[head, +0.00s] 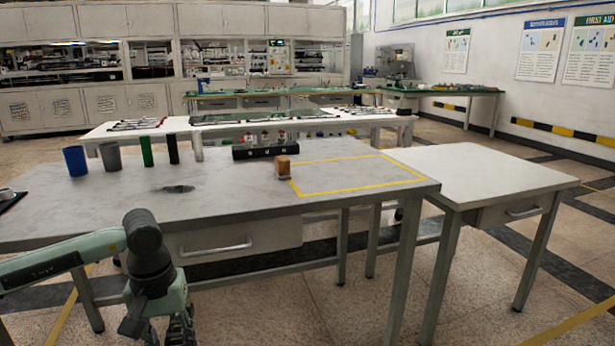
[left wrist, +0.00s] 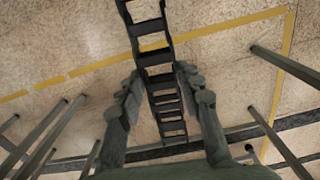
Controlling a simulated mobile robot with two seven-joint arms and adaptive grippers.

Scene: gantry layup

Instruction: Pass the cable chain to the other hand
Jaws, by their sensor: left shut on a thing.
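The black cable chain (left wrist: 158,80) shows in the left wrist view as a ladder of open links. It runs from the top edge down between the fingers of my left gripper (left wrist: 163,88). The fingers lie along both sides of the chain and are shut on it, with the floor far below. In the head view my left gripper (head: 170,337) is at the bottom edge, in front of the table and lower than its top, and is partly cut off. The chain cannot be made out clearly there. My right gripper is not in view.
The grey table (head: 235,203) carries several cups at its left, a small dark flat piece (head: 176,189), a brown block (head: 283,168), a black rack (head: 262,151) and a bare yellow-outlined area (head: 355,174). A lower side table (head: 480,176) at right is clear.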

